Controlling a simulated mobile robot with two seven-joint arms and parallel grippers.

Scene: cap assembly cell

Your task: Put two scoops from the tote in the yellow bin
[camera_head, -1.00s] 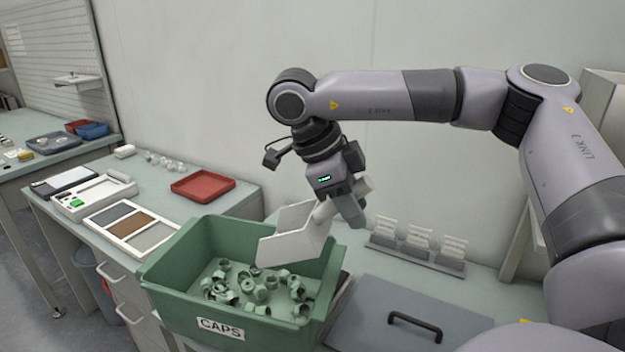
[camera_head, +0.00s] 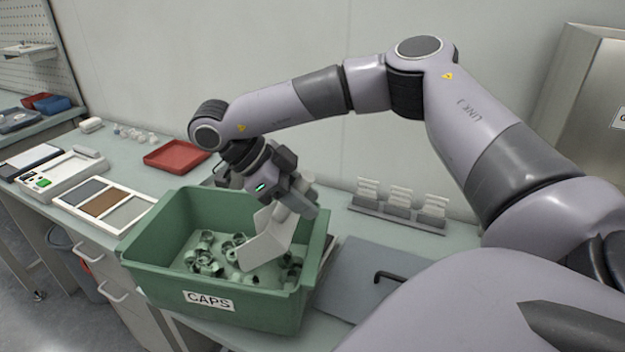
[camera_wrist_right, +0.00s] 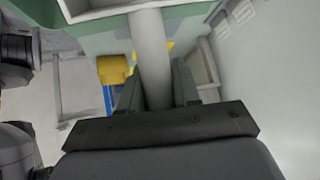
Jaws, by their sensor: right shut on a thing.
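The green tote (camera_head: 165,283) labelled CAPS stands on the bench, with several grey-green caps (camera_head: 207,257) loose on its floor. My right gripper (camera_head: 296,198) is over the tote's right rear part, shut on the handle of a pale grey scoop (camera_head: 268,237). The scoop is tilted, its lower end down inside the tote among the caps; whether it holds any is hidden. In the right wrist view the scoop's handle (camera_wrist_right: 152,60) runs between the fingers. A yellow thing (camera_wrist_right: 113,70) shows there; I cannot tell whether it is the yellow bin. My left gripper is out of view.
A red tray (camera_head: 177,156) and a sectioned tray (camera_head: 103,203) lie left of the tote. A rack of white pieces (camera_head: 400,203) stands behind right. A grey lid with a dark handle (camera_head: 388,276) lies right of the tote, close beside it.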

